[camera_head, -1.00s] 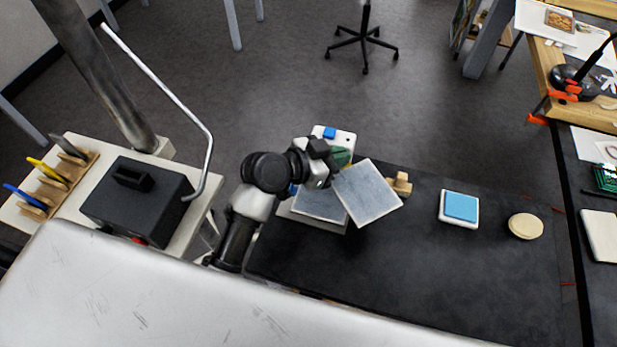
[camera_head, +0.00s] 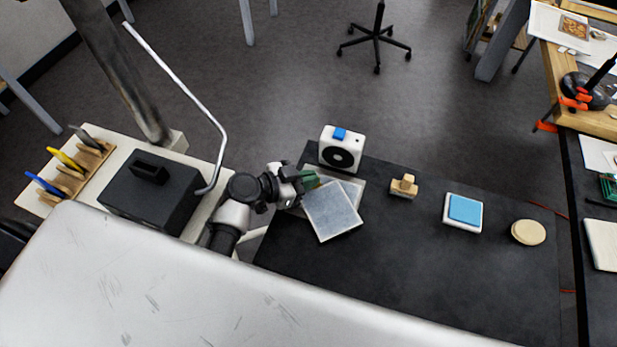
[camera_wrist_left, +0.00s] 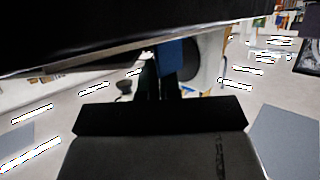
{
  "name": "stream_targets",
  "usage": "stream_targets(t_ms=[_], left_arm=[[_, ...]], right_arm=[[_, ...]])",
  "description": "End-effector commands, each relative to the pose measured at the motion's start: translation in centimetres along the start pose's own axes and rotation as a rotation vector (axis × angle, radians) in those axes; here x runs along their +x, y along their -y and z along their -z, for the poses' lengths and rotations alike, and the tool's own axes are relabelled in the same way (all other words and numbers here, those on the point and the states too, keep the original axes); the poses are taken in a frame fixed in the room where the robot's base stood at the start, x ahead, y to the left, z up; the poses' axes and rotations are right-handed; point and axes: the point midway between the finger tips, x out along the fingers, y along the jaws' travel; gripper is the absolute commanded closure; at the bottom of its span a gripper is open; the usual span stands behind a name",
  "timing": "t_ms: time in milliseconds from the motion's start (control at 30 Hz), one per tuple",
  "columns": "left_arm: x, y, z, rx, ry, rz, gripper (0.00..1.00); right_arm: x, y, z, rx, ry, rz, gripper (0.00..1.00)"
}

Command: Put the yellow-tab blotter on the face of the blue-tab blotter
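A grey square blotter with a pale rim (camera_head: 332,212) is at my left gripper (camera_head: 306,184), which looks closed on its upper left edge. Its tab is not visible, so I cannot read its colour. A second grey blotter (camera_head: 355,187) lies on the black table under it, mostly covered. The upper one sits turned relative to it and overhangs its front; I cannot tell whether they touch. A green patch shows at the fingertips. In the left wrist view, dark fingers (camera_wrist_left: 158,85) point toward a blue patch (camera_wrist_left: 176,56). My right gripper is not in view.
A white device with a blue button (camera_head: 341,150) stands just behind the blotters. To the right are a wooden block (camera_head: 404,186), a blue-topped white square (camera_head: 464,210) and a round beige disc (camera_head: 528,232). The black table's front (camera_head: 420,260) is clear.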

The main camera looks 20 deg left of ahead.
Motion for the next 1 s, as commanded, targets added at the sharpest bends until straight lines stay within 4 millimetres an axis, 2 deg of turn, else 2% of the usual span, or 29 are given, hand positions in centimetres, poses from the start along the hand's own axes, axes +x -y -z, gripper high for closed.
stream_targets(t_ms=[333, 400, 500, 867, 1000], left_arm=[[0.2, -0.1, -1.4, -0.006, 0.014, -0.003, 1.0], [0.1, -0.2, -1.3, -0.007, 0.015, -0.003, 0.86], [0.1, -0.1, -1.3, -0.007, 0.017, -0.002, 0.71], [0.0, -0.1, -1.4, -0.007, 0.019, 0.0, 0.71], [-0.2, -0.1, -0.5, -0.009, 0.018, 0.0, 0.71]], right_arm=[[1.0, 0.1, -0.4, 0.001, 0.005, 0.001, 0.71], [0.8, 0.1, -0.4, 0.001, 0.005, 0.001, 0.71], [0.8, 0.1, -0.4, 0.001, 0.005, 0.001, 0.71], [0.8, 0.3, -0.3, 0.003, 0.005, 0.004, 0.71], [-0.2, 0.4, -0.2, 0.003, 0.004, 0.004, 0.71]])
